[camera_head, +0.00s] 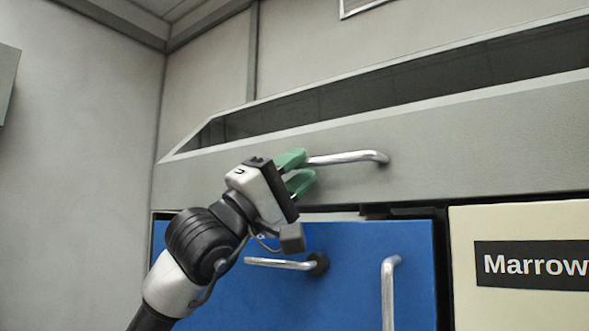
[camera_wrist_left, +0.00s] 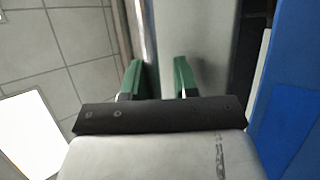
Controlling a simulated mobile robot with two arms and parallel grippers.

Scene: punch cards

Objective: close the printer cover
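The printer cover (camera_head: 430,140) is a wide grey panel across the upper front of the machine, with a dark slot-like opening along its top. Its silver bar handle (camera_head: 350,158) sticks out from the grey face. My left gripper (camera_head: 309,165) has green fingers and is at the left end of this handle. The fingers are spread apart, one above and one below the bar. In the left wrist view, the gripper (camera_wrist_left: 158,75) shows a clear gap, with the silver handle (camera_wrist_left: 148,35) running between the fingers, nearer the left one. The handle's left end is hidden. My right gripper is out of view.
Below the cover is a blue panel (camera_head: 350,290) with a horizontal silver handle (camera_head: 278,264) and a vertical one (camera_head: 388,295). A cream panel labelled "Marrow" (camera_head: 530,220) is at the right. Grey walls (camera_head: 80,150) stand behind and left.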

